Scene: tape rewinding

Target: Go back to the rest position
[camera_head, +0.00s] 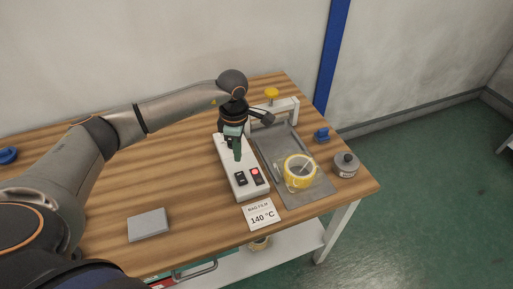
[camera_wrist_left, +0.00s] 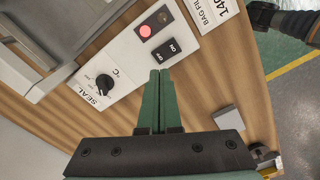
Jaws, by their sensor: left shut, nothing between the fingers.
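My left gripper (camera_head: 238,158) is over the white control box (camera_head: 228,162) on the wooden table, its green fingers pointing down. In the left wrist view its fingers (camera_wrist_left: 160,73) are pressed together with nothing between them. Their tips appear just short of the black ON/OFF switch (camera_wrist_left: 165,50); I cannot tell whether they touch the box. A red light (camera_wrist_left: 145,31) beside the switch is lit. A black SEAL °C knob (camera_wrist_left: 104,83) is on the same box. My right gripper is not in view.
A grey canister (camera_head: 345,165) stands near the right table edge. A "140 °C" card (camera_head: 263,215) and a grey block (camera_head: 148,224) lie in front. The table's left middle is clear.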

